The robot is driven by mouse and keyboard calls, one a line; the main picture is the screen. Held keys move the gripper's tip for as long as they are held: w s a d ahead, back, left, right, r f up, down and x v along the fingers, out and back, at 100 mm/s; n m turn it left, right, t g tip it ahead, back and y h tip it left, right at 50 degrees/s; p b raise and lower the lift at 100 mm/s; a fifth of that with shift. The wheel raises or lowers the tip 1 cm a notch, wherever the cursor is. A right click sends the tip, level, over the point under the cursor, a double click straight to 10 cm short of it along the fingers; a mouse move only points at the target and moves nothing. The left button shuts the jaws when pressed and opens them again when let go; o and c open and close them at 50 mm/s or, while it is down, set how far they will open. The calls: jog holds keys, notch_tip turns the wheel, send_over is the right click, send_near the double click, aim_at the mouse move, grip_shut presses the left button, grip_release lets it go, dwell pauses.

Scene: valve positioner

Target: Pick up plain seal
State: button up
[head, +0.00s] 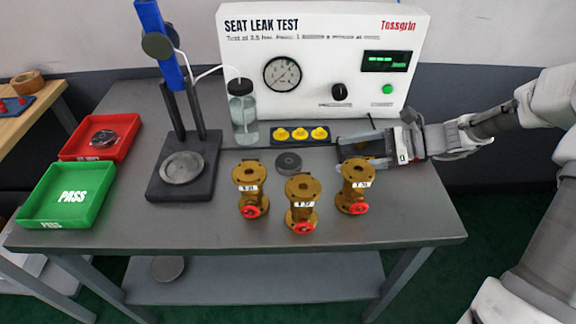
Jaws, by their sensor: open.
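A dark grey round disc (288,162) with a small mark at its centre lies flat on the table, behind the brass valves; it may be the plain seal, but no label shows. Several yellow round pieces (300,134) sit in a row on a dark holder (275,143) in front of the test unit. My gripper (345,150) is open at the right of the holder, pointing left. It is apart from the dark disc. The space between its fingers is hard to make out.
Three brass valves (302,203) with red handwheels stand in front of the disc. A black stand (185,178) and a bottle (243,112) are to the left. A red tray (100,150) and a green PASS tray (66,196) stand far left. The test unit (320,60) closes off the back.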

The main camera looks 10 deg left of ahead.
aim_at(299, 162)
jog(key=b+x, duration=0.1)
jog(key=x, duration=0.5)
jog(key=shift+a+f, duration=0.15)
jog(key=shift+f, duration=0.05)
jog(key=b+x, duration=0.1)
jog(key=x, duration=0.1)
jog(key=b+x, duration=0.1)
jog(key=x, duration=0.1)
jog(key=shift+s+a+f+b, duration=0.2)
jog(key=shift+a+f+b, duration=0.05)
jog(key=shift+f+b, duration=0.05)
jog(key=shift+a, duration=0.3)
jog(key=shift+r, duration=0.1)
grip_shut()
